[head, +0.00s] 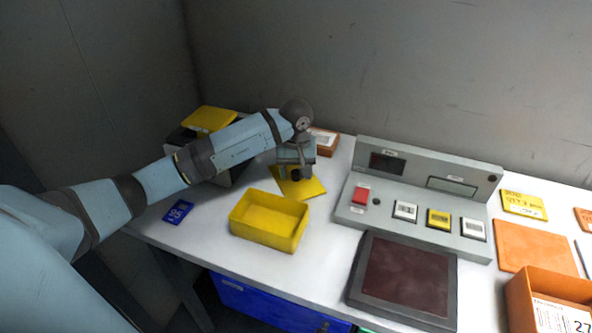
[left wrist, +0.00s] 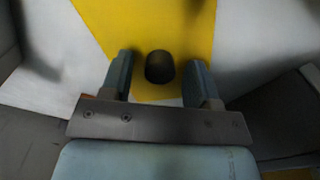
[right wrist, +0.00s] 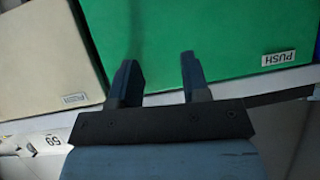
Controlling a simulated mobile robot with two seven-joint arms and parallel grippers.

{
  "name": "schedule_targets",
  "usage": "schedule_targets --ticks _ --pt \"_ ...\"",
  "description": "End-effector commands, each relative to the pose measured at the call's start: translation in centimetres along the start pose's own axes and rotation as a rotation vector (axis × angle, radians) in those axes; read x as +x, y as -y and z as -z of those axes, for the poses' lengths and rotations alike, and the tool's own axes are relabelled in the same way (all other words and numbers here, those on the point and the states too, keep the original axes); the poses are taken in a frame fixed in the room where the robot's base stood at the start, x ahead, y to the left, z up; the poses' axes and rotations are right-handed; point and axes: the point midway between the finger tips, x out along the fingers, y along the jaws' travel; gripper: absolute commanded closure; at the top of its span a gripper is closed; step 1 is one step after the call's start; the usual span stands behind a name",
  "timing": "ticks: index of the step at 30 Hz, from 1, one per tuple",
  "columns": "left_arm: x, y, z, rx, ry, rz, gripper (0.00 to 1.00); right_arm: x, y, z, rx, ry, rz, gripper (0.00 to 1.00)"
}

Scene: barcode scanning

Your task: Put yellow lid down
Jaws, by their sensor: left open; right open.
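The yellow lid (head: 312,187) lies flat on the white table, just behind the open yellow box (head: 262,236). My left gripper (head: 296,176) is over the lid, pointing down. In the left wrist view the yellow lid (left wrist: 180,25) fills the upper middle, with its dark round knob (left wrist: 160,67) between my open left fingers (left wrist: 162,85). The fingers stand apart from the knob on both sides. My right gripper (right wrist: 160,80) is open and empty in the right wrist view, in front of a green panel (right wrist: 190,40) marked PUSH. It does not show in the head view.
A grey console (head: 418,205) with buttons stands right of the lid, with a dark scanning plate (head: 408,278) in front. A blue tag (head: 178,211) lies left of the box. Another yellow lid (head: 208,119) tops a dark container behind my left arm. An orange box (head: 525,300) is at right.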

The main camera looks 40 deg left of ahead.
Motion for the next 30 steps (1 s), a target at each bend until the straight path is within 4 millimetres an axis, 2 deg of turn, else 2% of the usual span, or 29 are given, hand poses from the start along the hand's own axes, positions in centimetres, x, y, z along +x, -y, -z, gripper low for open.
schedule_targets --ticks 5,12,18,23,30 --pt "-2.1 0.0 0.1 0.000 -0.004 -0.002 0.45 -0.1 0.0 0.0 -0.002 0.008 -0.002 0.57" --pt "-7.3 0.0 0.1 0.001 -0.005 -0.003 0.45 -0.2 -0.1 -0.1 -0.006 0.018 -0.006 0.57" --pt "-10.8 0.0 0.1 0.000 -0.002 -0.002 0.45 -0.3 -0.2 0.1 -0.009 0.019 -0.009 0.57" --pt "-12.1 0.0 0.0 0.000 0.000 0.000 0.45 -0.3 -0.2 0.0 -0.009 0.021 -0.010 0.57" --pt "-12.3 0.0 0.0 0.000 0.001 0.000 0.45 -0.2 -0.2 -0.1 -0.009 0.023 -0.010 0.57"
